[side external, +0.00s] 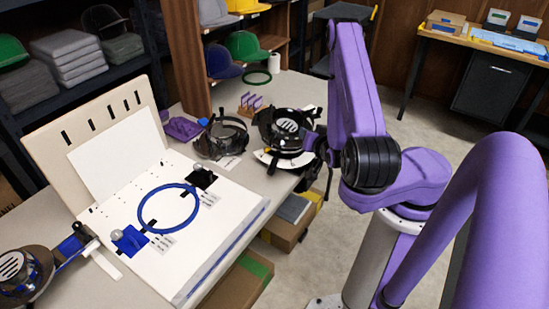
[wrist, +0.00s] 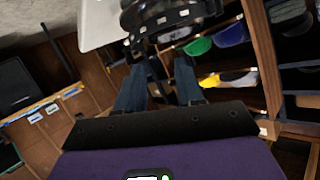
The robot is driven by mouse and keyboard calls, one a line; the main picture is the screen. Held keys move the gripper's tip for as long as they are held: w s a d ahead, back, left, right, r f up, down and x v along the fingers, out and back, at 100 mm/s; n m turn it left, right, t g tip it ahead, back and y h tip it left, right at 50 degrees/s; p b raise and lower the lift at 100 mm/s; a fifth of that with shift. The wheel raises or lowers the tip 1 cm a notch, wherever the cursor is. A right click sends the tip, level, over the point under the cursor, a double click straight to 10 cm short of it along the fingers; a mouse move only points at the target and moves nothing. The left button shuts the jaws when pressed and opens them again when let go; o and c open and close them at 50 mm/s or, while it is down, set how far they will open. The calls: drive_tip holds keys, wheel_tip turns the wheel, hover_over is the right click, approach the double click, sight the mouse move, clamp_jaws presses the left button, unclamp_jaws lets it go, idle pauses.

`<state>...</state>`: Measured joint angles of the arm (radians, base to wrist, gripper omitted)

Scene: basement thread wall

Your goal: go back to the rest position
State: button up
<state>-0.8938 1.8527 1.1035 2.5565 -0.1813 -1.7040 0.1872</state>
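In the side external view my gripper (side external: 313,150) is at the table's right edge, close beside a black round frame (side external: 272,120) with a white slotted disc. The arm hides part of that spot. In the wrist view the two blue-grey fingers of my gripper (wrist: 158,88) stand apart. A dark narrow part shows between them, and the black frame (wrist: 170,18) is just beyond their tips. I see no firm grip on it, though contact is hard to tell.
A white board (side external: 130,225) with a blue ring (side external: 168,208) lies on the table to the left. Another dark frame (side external: 222,138) stands nearby. A wooden shelf post (side external: 190,60) rises behind. Open floor (side external: 425,115) lies to the right, before a far bench (side external: 490,42).

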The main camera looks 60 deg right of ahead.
drive_tip(key=w+a+r+n+y, duration=0.1)
drive_tip(key=w+a+n+y, duration=0.25)
drive_tip(key=w, duration=0.35)
drive_tip(key=w+a+r+n+y, duration=0.1)
drive_tip(key=w+a+n+y, duration=0.2)
drive_tip(key=w+a, duration=0.35)
drive_tip(key=w+a+r+n+g+y, duration=0.2)
drive_tip(key=a+r+n+g+y, duration=0.15)
drive_tip(key=a+n, duration=0.45)
drive_tip(key=s+a+r+n+g+y, duration=0.1)
drive_tip(key=s+a+r+n+g, duration=0.15)
drive_tip(key=s, duration=0.35)
drive_tip(key=s+a+r+n+g, duration=0.1)
drive_tip(key=s+a+r+n, duration=0.1)
drive_tip(key=s+a+r, duration=0.3)
drive_tip(key=s+d+r+n+g, duration=0.1)
drive_tip(key=s+d+n, duration=0.1)
drive_tip(key=s, duration=0.7)
drive_tip(key=s+d+r+n+g+h, duration=0.1)
drive_tip(key=s+d+r+n, duration=0.1)
drive_tip(key=s, duration=0.8)
drive_tip(key=shift+d+r+n+g, duration=0.2)
drive_tip(key=shift+d+n+g, duration=0.1)
drive_tip(key=shift+n, duration=0.5)
